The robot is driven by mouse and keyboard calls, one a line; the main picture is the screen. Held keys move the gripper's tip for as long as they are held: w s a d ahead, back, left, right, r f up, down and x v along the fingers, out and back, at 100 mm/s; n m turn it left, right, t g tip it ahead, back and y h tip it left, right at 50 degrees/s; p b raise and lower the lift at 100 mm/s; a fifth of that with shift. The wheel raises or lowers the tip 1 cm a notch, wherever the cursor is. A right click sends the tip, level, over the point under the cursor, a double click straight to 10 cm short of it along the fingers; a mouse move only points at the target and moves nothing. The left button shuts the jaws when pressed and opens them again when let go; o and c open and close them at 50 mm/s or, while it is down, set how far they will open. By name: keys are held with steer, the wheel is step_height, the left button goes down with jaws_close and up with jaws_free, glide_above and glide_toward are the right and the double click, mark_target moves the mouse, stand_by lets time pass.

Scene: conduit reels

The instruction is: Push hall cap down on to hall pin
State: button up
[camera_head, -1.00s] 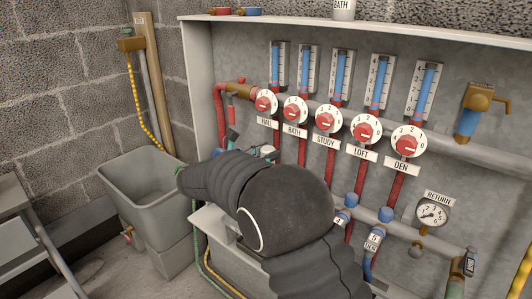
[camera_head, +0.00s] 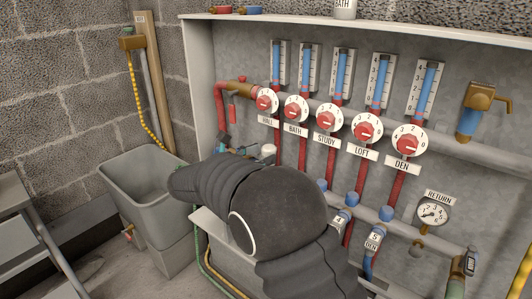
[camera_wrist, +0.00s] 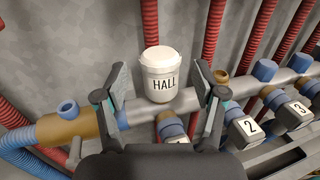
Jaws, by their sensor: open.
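The hall cap (camera_wrist: 161,75) is a white cup-shaped cap with HALL on its side. In the wrist view it stands upright over the grey lower pipe (camera_wrist: 190,99). The hall pin is not visible; the cap or the pipe hides that spot. My gripper (camera_wrist: 158,68) is open, with one finger on each side of the cap and a gap to each. In the head view the cap's white top (camera_head: 268,150) shows just right of my gripper (camera_head: 240,146), whose fingers are partly hidden by my arm.
Blue caps (camera_wrist: 265,69) sit on the same pipe to the right, above numbered valves (camera_wrist: 244,127). A bare brass stub (camera_wrist: 221,76) is close to the right finger. Red vertical pipes (camera_wrist: 150,22) run behind. A grey tub (camera_head: 140,175) stands left.

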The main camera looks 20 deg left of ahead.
steer(key=v, duration=0.9)
steer(key=shift+s+a, duration=0.2)
